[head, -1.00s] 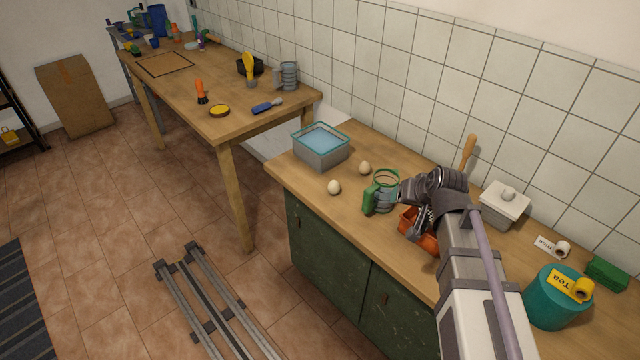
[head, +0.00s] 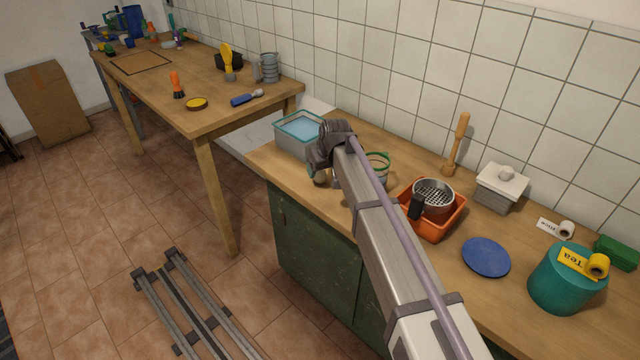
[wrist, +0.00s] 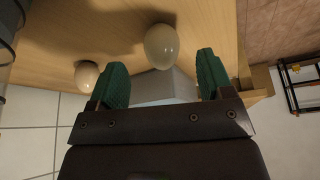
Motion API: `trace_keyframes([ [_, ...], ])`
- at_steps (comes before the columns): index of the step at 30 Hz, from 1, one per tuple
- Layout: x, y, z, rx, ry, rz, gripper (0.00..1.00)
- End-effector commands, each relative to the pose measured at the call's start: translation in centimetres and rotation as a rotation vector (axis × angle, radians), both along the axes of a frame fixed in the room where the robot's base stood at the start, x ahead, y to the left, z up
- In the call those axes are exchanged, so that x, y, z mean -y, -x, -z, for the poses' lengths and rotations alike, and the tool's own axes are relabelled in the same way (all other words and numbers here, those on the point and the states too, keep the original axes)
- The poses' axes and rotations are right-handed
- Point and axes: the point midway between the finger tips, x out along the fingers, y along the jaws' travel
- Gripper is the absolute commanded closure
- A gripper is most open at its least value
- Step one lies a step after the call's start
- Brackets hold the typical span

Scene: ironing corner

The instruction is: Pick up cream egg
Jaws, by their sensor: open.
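The cream egg (wrist: 161,47) stands on the wooden worktop in the wrist view, ahead of and roughly between my fingertips, with a gap to both. A second, slightly browner egg (wrist: 87,75) is to its left, partly behind the left finger. My gripper (wrist: 160,75) is open and empty, with two green finger pads spread apart. In the head view my arm hides most of the egg area, and I cannot clearly make out the eggs or fingertips there.
A grey tub with blue contents (head: 299,134) stands just behind my wrist. A green-rimmed jar (head: 378,167) is partly hidden by my arm. An orange tray (head: 458,216) holds a metal strainer (head: 434,193). A blue plate (head: 486,257) and teal tea tin (head: 565,285) are further right.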

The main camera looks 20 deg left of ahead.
Motion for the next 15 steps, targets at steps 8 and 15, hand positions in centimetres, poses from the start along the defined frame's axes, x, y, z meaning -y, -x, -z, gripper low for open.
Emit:
trace_keyframes([
  [8, -1.6, -1.4, 4.8, 0.0, 0.0, 0.001, 0.26],
  [15, -1.6, -1.5, 4.4, 0.0, 0.0, 0.001, 0.26],
])
